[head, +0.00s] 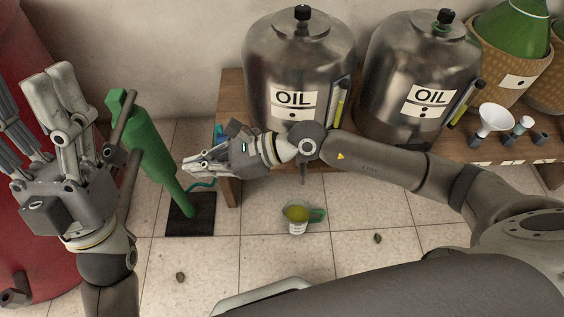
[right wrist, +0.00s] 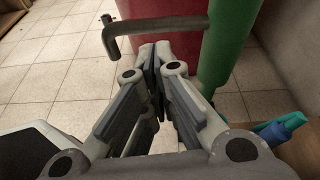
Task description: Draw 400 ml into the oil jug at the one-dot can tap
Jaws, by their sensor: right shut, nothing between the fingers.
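The oil jug (head: 298,227), clear with a green handle, stands upright on the floor in front of the bench and holds some yellow oil; its level against any marks is too small to read. Above it on the bench is the left metal OIL can (head: 291,66), whose label shows one dot. Its tap is mostly hidden by my right arm. My right gripper (head: 188,169) is shut and empty, left of the can and above the floor; its closed fingers also show in the right wrist view (right wrist: 155,58). My left gripper (head: 35,100) appears open and empty at far left.
A second OIL can (head: 418,65) stands to the right on the wooden bench (head: 230,104), with a white funnel (head: 496,118) near it. A green pump-like column (head: 143,142) stands left of my right gripper, before a red drum (head: 20,50). Small debris lies on the tiled floor.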

